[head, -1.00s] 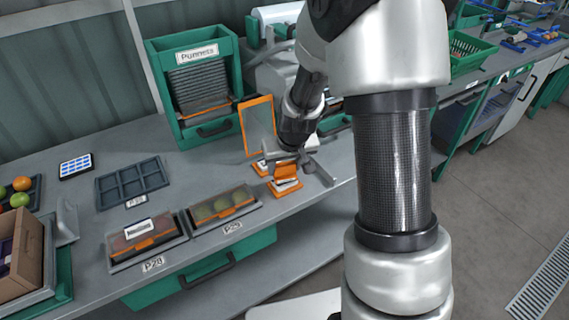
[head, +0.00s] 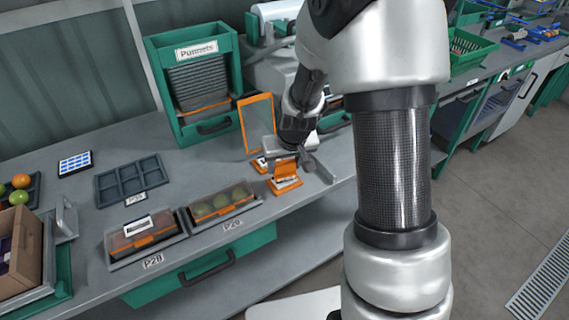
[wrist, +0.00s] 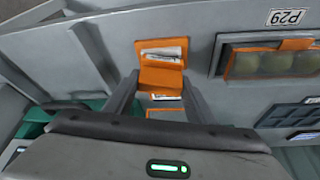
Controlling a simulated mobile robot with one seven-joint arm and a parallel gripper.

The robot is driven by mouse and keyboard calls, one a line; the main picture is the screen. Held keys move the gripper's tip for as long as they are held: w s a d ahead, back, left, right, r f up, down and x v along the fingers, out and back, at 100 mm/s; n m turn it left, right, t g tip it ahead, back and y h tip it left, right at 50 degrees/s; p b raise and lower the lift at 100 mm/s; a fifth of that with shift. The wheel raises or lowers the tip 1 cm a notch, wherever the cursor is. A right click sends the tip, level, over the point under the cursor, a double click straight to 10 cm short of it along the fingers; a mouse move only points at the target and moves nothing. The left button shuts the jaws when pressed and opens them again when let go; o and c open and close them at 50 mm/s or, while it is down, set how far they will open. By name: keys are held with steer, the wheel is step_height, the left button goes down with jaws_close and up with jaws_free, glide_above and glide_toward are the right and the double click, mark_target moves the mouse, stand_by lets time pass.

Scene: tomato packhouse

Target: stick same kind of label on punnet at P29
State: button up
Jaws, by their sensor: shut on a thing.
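The punnet at P29 (head: 222,206) sits in a tray on the bench, with round green-yellow fruit under its clear lid; I see no white label on it. It also shows in the wrist view (wrist: 268,64). The punnet at P28 (head: 143,238), to its left, holds reddish fruit and carries a white label (head: 138,225) on top. My gripper (head: 285,160) is right of P29, low over the bench. In the wrist view its fingers (wrist: 160,92) are shut on an orange label holder (wrist: 160,77), with a white label at its far side. The exact contact is partly hidden.
An orange-framed panel (head: 257,123) and the green Punnets rack (head: 195,80) stand behind. An empty dark tray (head: 133,180) lies behind P28. Bare bench lies between P29 and the holders.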

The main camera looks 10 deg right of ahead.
steer(key=shift+f+b, duration=0.45)
stand_by(1.5)
steer(key=shift+r, duration=0.15)
steer(key=shift+r+p, duration=2.4)
steer(key=shift+r, duration=1.05)
